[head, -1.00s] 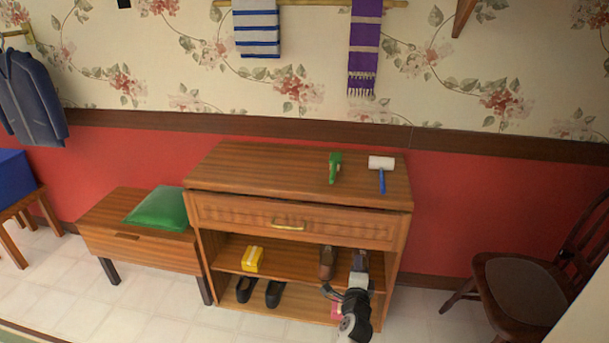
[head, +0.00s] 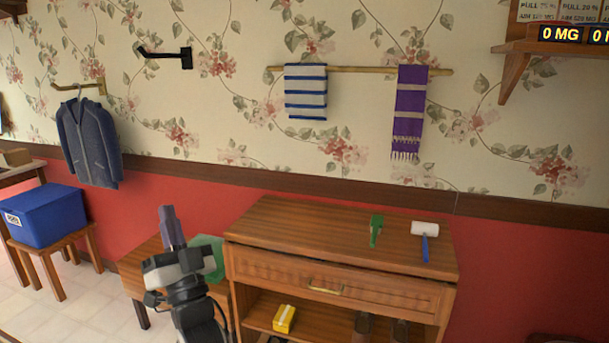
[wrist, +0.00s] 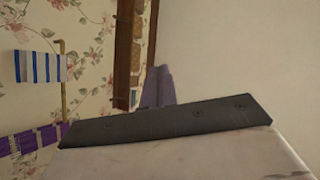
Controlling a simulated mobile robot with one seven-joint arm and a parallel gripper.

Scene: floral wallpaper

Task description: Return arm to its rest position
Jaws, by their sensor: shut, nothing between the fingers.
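My gripper (head: 171,228) is raised in front of the bench (head: 143,278) at the lower left of the head view, with its fingers pointing up. The fingers are together and nothing is held between them. In the wrist view the fingers (wrist: 158,88) show as a purplish-grey shape beyond a dark bar. My arm partly hides the bench and the green cushion (head: 213,258) on it.
A wooden cabinet (head: 330,240) stands to the right, with a green object (head: 376,230) and a white-headed, blue-handled roller (head: 425,232) on top. A yellow box (head: 284,319) sits on its shelf. A blue box (head: 44,214) is on a stool at left. A striped towel (head: 306,92) and purple scarf (head: 409,115) hang behind.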

